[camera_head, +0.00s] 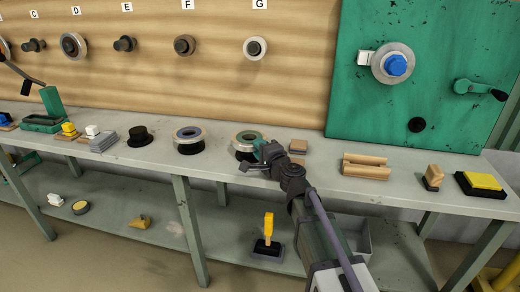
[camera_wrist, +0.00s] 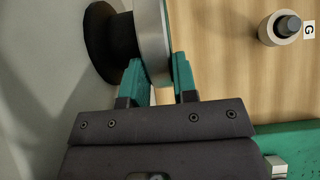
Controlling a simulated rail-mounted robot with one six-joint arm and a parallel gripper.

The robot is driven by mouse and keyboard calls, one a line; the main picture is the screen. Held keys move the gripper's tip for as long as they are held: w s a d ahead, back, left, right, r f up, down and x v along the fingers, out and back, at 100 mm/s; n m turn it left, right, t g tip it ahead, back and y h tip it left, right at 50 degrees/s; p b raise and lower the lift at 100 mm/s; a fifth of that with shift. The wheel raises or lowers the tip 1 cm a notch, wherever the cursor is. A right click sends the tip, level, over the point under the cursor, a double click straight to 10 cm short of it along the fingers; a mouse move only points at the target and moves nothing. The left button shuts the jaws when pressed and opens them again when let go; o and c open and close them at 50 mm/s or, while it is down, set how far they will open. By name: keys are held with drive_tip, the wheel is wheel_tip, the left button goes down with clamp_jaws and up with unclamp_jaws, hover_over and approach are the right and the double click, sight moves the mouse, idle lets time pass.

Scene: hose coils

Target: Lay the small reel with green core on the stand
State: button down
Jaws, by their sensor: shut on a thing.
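The small reel with the green core (camera_head: 249,136) is a pale ring at the middle of the bench. In the wrist view its pale rim (camera_wrist: 152,35) is between the green fingers of my gripper (camera_wrist: 160,82), which are shut on it. My gripper (camera_head: 262,153) reaches the reel's right side in the head view. A black stand (camera_head: 242,157) shows just below the reel. In the wrist view, the stand's wide black flange (camera_wrist: 97,45) and hub are beside the reel, with a gap between flange and reel. I cannot tell whether the reel is around the hub or just above it.
A reel with a bluish core (camera_head: 189,134) sits on a black base to the left. A bare black hat-shaped stand (camera_head: 139,134) is further left. The wall panel with pegs stands behind.

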drive_tip(key=c, duration=0.8)
unclamp_jaws()
drive_tip(key=shift+s, duration=0.1)
drive_tip(key=shift+v, duration=4)
